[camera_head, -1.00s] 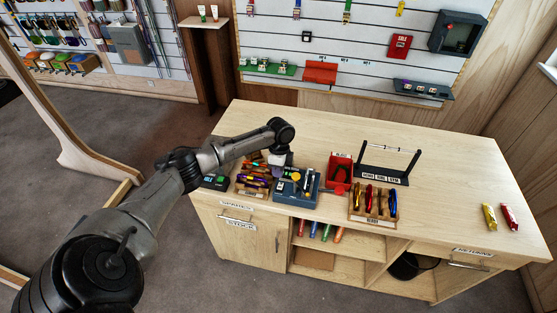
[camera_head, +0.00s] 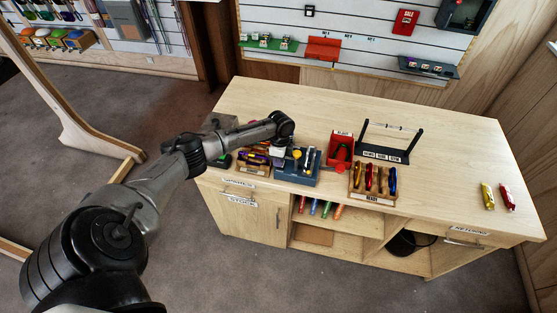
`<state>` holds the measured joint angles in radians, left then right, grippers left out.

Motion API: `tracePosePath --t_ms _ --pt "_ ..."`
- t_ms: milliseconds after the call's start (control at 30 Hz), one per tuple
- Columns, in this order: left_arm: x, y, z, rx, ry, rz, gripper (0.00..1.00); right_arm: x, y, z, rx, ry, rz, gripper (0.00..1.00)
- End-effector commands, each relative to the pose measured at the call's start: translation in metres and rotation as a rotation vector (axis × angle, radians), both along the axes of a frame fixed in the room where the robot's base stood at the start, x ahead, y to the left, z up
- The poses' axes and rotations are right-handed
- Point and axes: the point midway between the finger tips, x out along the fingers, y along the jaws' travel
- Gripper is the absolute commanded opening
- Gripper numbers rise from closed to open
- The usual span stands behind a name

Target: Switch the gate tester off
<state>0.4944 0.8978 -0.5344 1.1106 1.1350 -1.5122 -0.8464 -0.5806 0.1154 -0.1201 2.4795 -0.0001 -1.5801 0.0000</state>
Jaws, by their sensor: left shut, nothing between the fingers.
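My left gripper (camera_head: 278,160) is shut and empty, at the left side of the blue box. It points down and overlaps the box's left edge in the picture; I cannot tell if it touches. The wrist and fingers hide the box's left part, and any switch is too small to make out. My right gripper is out of view.
A wooden rack of colored gear (camera_head: 251,167) stands left of the box. A red bin (camera_head: 341,149), a rack of carabiners (camera_head: 372,194) and a black stand (camera_head: 384,153) are to the right. The bench's right half (camera_head: 450,150) is mostly clear; two small items lie near its right end.

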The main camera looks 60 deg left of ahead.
Motion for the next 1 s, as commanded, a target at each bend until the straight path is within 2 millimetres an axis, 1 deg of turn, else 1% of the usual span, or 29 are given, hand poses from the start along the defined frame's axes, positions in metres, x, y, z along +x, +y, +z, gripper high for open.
tracePosePath --t_ms 133,167,467,800,1000 --pt "-0.005 -0.004 -0.001 0.070 -0.064 -0.003 0.00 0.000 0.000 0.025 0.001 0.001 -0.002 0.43" --pt "-0.003 -0.003 -0.007 0.067 -0.062 0.000 0.00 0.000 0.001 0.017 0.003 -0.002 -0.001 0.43" --pt "-0.003 -0.001 -0.010 0.067 -0.059 0.001 0.00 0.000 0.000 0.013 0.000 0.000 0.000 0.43" --pt "0.005 0.008 -0.010 0.071 -0.058 0.004 0.00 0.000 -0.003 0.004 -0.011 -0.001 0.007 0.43" --pt "0.006 0.010 -0.009 0.071 -0.055 0.003 0.00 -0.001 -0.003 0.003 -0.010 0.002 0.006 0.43"
